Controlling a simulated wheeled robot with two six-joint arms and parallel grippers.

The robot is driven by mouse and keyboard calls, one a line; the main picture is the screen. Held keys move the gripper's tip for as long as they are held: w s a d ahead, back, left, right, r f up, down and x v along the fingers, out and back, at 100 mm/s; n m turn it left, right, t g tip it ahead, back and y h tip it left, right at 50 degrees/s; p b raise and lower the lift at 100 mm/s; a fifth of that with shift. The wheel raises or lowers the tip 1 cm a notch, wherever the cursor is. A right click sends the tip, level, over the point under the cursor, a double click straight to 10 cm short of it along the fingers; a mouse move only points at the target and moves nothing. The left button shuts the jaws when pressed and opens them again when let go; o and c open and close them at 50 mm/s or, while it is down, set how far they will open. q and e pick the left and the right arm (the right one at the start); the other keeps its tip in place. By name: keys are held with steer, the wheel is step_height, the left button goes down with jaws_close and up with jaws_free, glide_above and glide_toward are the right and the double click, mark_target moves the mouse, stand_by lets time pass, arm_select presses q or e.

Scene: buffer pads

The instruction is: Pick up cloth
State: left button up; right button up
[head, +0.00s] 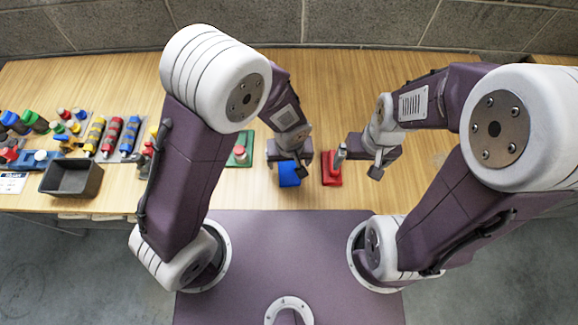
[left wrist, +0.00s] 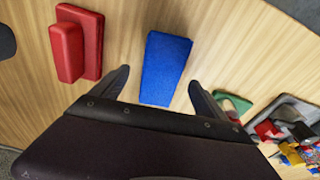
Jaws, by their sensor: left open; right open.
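A blue block-shaped piece (head: 289,176), perhaps the folded cloth, lies on the wooden table near its front edge. In the left wrist view the blue piece (left wrist: 165,68) shows between and beyond my fingers. My left gripper (head: 290,167) is open above it and hides part of it in the head view. I cannot tell whether the fingers touch it. A red pad (head: 331,178) with a raised block (left wrist: 67,53) lies beside it. My right gripper (head: 359,162) is open and empty, just right of the red pad.
A green pad (head: 233,161) with a red-topped item lies to the left of the blue piece. Further left are an empty dark bin (head: 72,190), several coloured tools and a blue-grey stand. The table right of my right gripper is mostly bare.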

arm_select(q)
steer(key=shift+w+a+f, duration=0.1)
steer(key=shift+w+f, duration=0.15)
steer(key=shift+f, duration=0.8)
steer(key=c, duration=1.5)
arm_select(e)
steer(key=shift+f, duration=0.3)
arm_select(q)
steer(key=shift+o, duration=0.2)
steer(key=shift+r, duration=0.1)
